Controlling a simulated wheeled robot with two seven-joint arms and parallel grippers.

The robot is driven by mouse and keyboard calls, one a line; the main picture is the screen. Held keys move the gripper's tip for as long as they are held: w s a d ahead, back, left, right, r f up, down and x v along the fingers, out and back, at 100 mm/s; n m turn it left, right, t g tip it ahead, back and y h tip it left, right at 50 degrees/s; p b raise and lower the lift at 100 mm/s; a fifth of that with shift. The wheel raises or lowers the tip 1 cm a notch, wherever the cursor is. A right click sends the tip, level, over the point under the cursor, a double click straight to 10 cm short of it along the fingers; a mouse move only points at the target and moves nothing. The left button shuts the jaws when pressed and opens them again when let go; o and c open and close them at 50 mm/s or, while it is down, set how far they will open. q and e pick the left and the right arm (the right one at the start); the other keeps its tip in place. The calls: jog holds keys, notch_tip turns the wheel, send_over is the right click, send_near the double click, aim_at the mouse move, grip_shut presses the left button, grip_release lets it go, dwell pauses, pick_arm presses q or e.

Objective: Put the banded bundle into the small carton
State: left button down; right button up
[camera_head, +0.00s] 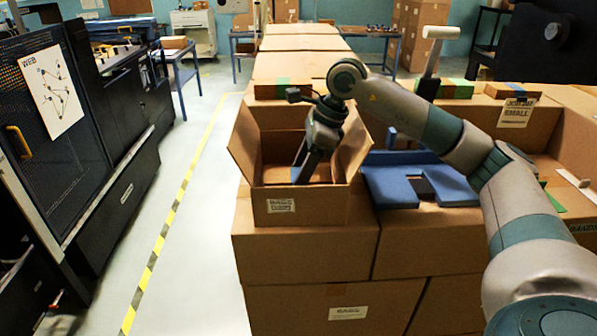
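A small open carton (288,205) with raised flaps stands on stacked boxes in the middle. My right arm reaches in from the right, and its gripper (303,172) points down inside the carton. The front wall and the gripper body hide the fingertips, so I cannot tell if they are open or hold anything. A dark blue patch shows on the carton floor beside the fingers; I cannot tell what it is. Flat brown bundles with green bands lie behind: one behind the carton (268,91) and one at the right (513,91). My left gripper is not in view.
A blue foam cradle (405,190) lies right of the carton. A label reading small (517,112) is on a box wall at the right. A white-headed upright tool (432,62) stands behind my arm. A dark machine (90,130) lines the left, with clear floor (205,250) between.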

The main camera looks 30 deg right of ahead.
jog(key=shift+f, duration=0.15)
jog(key=o, duration=1.1)
jog(key=shift+r, duration=0.25)
jog(key=shift+d+r+b, duration=0.1)
jog(key=shift+r+b, duration=0.15)
jog(key=shift+b, duration=0.05)
jog(key=b+v, duration=0.3)
jog(key=v, duration=0.7)
jog(key=shift+s, duration=0.1)
jog(key=shift+s+d+r+b, duration=0.2)
jog(key=shift+r+b, duration=0.1)
jog(key=shift+r, duration=0.25)
jog(key=shift+w+r, duration=0.1)
